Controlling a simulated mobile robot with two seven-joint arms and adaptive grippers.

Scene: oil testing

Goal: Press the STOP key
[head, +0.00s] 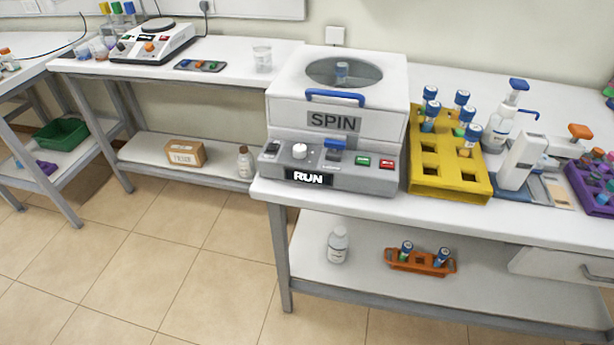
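A white and grey centrifuge (285,95) stands on the bench in the middle of the head view. Its lid is down, with a blue handle (335,96) at the front and a round window on top. A blue-topped tube shows through the window. The front panel (350,179) carries a white knob, a blue part, a green key (362,161) and a red key (387,165) at the right end. The lettering on both keys is too small to read. Large labels read SPIN and RUN. Neither of my grippers is in view.
A yellow rack (450,184) with several blue-capped tubes stands right of the centrifuge. Further right are a pump bottle (502,127), a white device (521,160) and a purple rack (590,185). A glass beaker (262,58) stands to the left. The space before the panel is clear.

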